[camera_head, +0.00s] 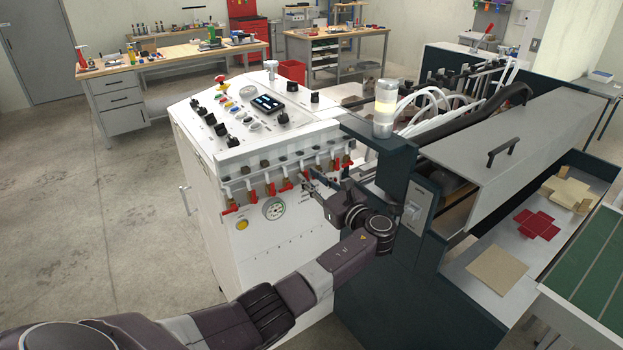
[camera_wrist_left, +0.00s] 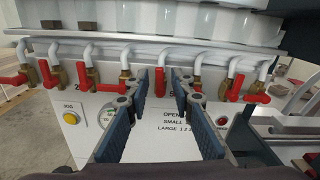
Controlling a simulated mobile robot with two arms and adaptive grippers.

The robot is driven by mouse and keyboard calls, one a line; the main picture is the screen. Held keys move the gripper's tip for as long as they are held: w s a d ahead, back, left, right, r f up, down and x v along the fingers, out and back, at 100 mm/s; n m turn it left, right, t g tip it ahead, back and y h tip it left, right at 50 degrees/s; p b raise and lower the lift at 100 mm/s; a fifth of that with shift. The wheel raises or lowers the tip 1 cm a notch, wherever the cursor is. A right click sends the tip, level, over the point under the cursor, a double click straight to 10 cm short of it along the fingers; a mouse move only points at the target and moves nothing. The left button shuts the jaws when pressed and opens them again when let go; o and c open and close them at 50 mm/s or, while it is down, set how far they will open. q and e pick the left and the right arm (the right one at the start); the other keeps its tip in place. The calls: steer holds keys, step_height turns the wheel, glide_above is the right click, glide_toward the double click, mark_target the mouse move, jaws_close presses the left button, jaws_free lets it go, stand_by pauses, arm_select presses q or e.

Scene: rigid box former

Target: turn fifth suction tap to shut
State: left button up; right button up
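A row of several suction taps with red handles and white pipes runs along the front of the white machine. The fifth tap from the left (camera_wrist_left: 160,82) has its red handle pointing straight down in the left wrist view. My left gripper (camera_wrist_left: 160,74) is open, with one finger on each side of that handle; I see gaps between the fingers and the handle. In the head view my left gripper (camera_head: 306,181) reaches the tap row from the right, and the fifth tap is hard to make out there. My right gripper is out of view.
Neighbouring taps, the fourth (camera_wrist_left: 125,76) and seventh (camera_wrist_left: 235,88), stand close on both sides. A round gauge (camera_head: 274,208) and yellow button (camera_head: 242,225) sit below the row. A dark machine housing (camera_head: 375,285) stands close to the right of my arm.

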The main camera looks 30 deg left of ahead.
arm_select(q)
jaws_close()
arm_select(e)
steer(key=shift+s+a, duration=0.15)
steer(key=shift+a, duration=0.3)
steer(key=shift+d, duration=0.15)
